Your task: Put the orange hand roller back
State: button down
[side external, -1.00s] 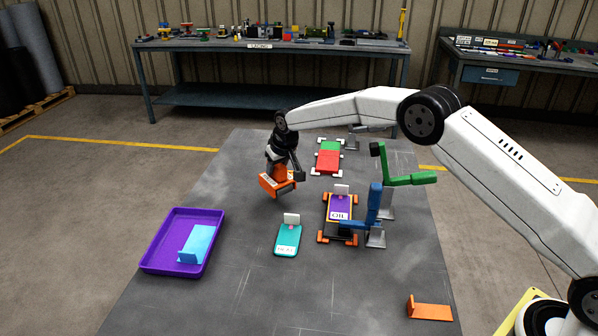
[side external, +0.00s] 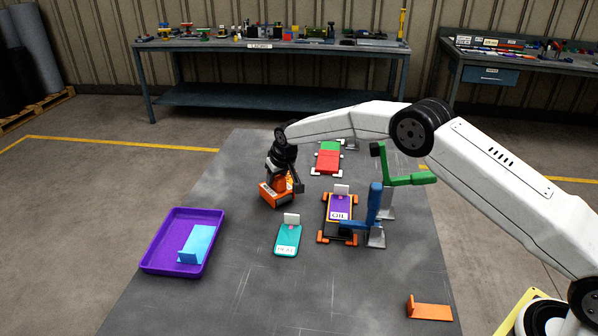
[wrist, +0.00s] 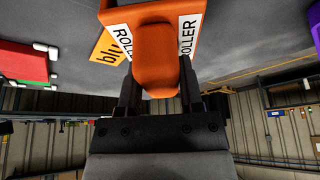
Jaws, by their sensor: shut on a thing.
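The orange hand roller (side external: 275,197) is at or just above the grey table, left of the centre clamps. Its orange handle (wrist: 154,55) and white "ROLLER" labels show in the wrist view. My gripper (side external: 287,180) is above the roller and shut on its handle; the dark fingers (wrist: 158,88) sit on either side of it. I cannot tell whether the roller's underside touches the table. An orange-yellow label with dark lettering (wrist: 106,47) shows beside the roller, partly hidden by it.
A purple tray (side external: 160,243) with a light-blue bracket (side external: 197,243) is at left. A teal plate (side external: 287,238), a purple plate (side external: 340,206) in an orange-cornered fixture, blue (side external: 375,205) and green (side external: 408,180) clamps and a red-green block (side external: 328,158) stand nearby. An orange bracket (side external: 430,311) lies front right.

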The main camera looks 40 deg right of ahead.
jog(key=shift+s+f, duration=0.1)
jog(key=shift+f, duration=0.1)
jog(key=shift+s+f, duration=0.1)
jog(key=shift+f, duration=0.3)
jog(key=shift+c, duration=1.2)
grip_release()
jog(key=shift+f, duration=0.15)
jog(key=shift+r, duration=1.15)
jog(key=v, duration=1.1)
jog(key=shift+r, duration=0.25)
